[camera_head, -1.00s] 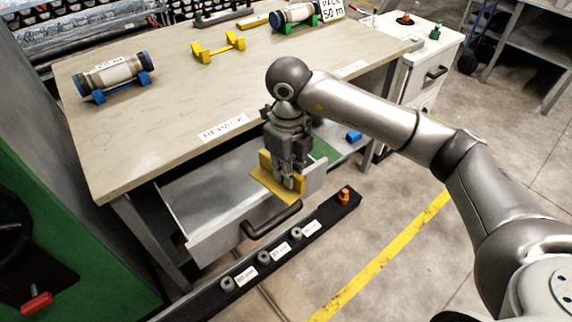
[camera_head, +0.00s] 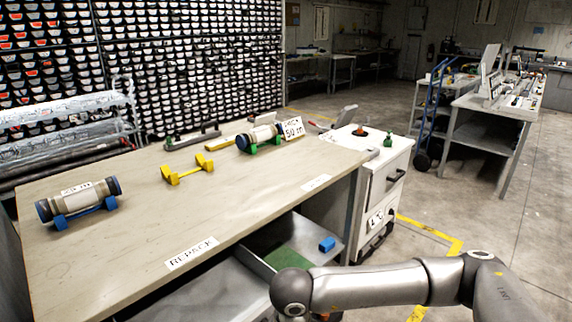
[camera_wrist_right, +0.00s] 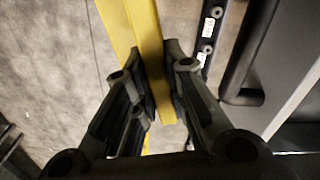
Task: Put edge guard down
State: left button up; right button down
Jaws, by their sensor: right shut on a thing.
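The edge guard (camera_wrist_right: 147,45) is a long yellow angled piece in the right wrist view. My right gripper (camera_wrist_right: 158,78) is shut on it, with one finger on each side. The guard runs from the top of that view down between the fingers. In the head view only my right arm shows at the bottom; the gripper and the guard are below the frame. My left gripper is in neither view.
The REPACK bench (camera_head: 120,240) carries a blue-cradled core tube (camera_head: 85,200), an empty yellow cradle (camera_head: 188,170) and a green-cradled tube (camera_head: 262,136). Below is an open drawer (camera_head: 215,295). A dark drawer handle (camera_wrist_right: 240,85) is right of the guard.

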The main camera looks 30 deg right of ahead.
jog(key=s+f+n, duration=0.5)
jog(key=n, duration=0.6)
jog(key=shift+s+d+f, duration=0.2)
jog(key=shift+s+d, duration=0.1)
jog(key=shift+d, duration=0.1)
